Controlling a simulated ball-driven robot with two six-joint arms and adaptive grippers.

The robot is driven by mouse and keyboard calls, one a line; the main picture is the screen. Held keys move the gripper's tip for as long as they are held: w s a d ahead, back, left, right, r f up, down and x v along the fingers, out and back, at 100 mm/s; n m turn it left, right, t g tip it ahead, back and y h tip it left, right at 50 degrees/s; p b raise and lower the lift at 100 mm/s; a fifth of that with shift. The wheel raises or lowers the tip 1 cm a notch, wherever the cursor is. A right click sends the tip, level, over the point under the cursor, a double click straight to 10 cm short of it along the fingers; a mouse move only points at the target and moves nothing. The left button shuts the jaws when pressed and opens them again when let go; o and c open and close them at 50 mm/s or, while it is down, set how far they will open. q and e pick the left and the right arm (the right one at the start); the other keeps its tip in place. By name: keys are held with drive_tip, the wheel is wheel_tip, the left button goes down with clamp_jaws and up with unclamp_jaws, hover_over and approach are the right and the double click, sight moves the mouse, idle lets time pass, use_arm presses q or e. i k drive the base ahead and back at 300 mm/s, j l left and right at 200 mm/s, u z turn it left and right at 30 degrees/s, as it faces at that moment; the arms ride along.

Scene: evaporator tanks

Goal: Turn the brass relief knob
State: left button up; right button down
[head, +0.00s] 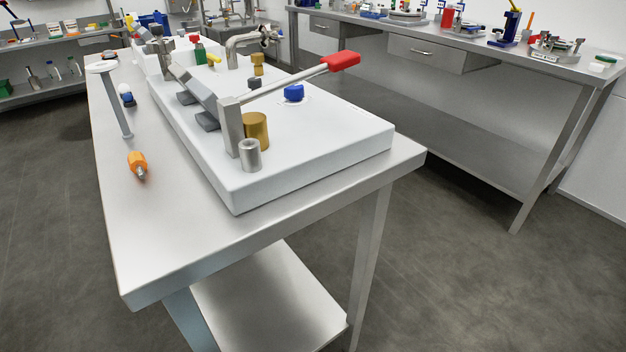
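A large brass cylindrical knob (257,128) stands upright on the near part of the white base plate (330,150), just right of a grey upright bracket (231,128). A smaller brass piece (257,64) stands farther back on the plate. I cannot tell from the picture which of the two is the relief knob. Neither of my grippers shows in the head view, and nothing touches either brass piece.
A lever with a red handle (341,62) slants up right from the bracket. A short metal cylinder (250,155) stands in front of the knob. A blue knob (293,93) is behind right. An orange-handled tool (138,165) lies on the table (160,230), whose near left is clear.

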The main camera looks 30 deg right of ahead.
sight(257, 57)
drive_tip(key=l+u, duration=0.7)
drive_tip(key=u, duration=0.2)
drive_tip(key=l, duration=0.45)
drive_tip(key=k+l+u, duration=0.15)
drive_tip(key=l, duration=0.8)
drive_tip(key=k+l+u, duration=0.1)
drive_tip(key=l, duration=0.35)
